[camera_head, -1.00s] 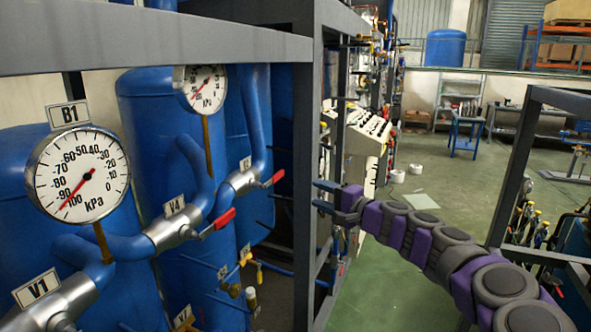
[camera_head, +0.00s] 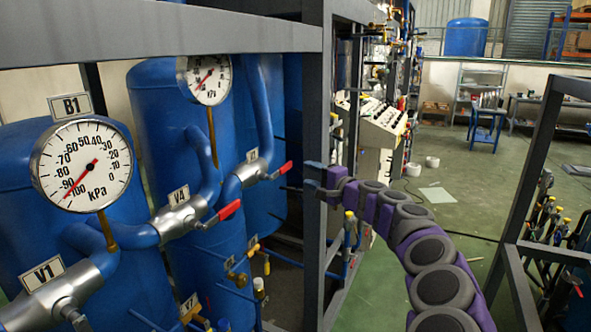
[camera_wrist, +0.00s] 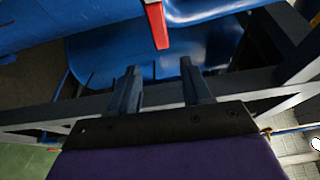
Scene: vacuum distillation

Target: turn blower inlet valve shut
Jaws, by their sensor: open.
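My gripper (camera_head: 310,178) is open and empty, beside the grey frame post in the head view. In the wrist view its two fingers (camera_wrist: 159,68) are apart with nothing between them. A red valve handle (camera_wrist: 157,25) hangs ahead of the fingers, apart from them, against blue pipework. In the head view, a valve labelled V4 (camera_head: 178,217) has a red handle (camera_head: 229,210), and another valve behind it (camera_head: 251,172) has a red handle (camera_head: 281,169). A valve labelled V1 (camera_head: 62,297) is at the lower left. I cannot tell which is the blower inlet valve.
A grey post (camera_head: 316,140) and beam (camera_head: 160,33) frame the blue tanks (camera_head: 165,110). Pressure gauge B1 (camera_head: 82,165) and a second gauge (camera_head: 208,79) stand over the pipes. Open green floor (camera_head: 470,205) lies to the right.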

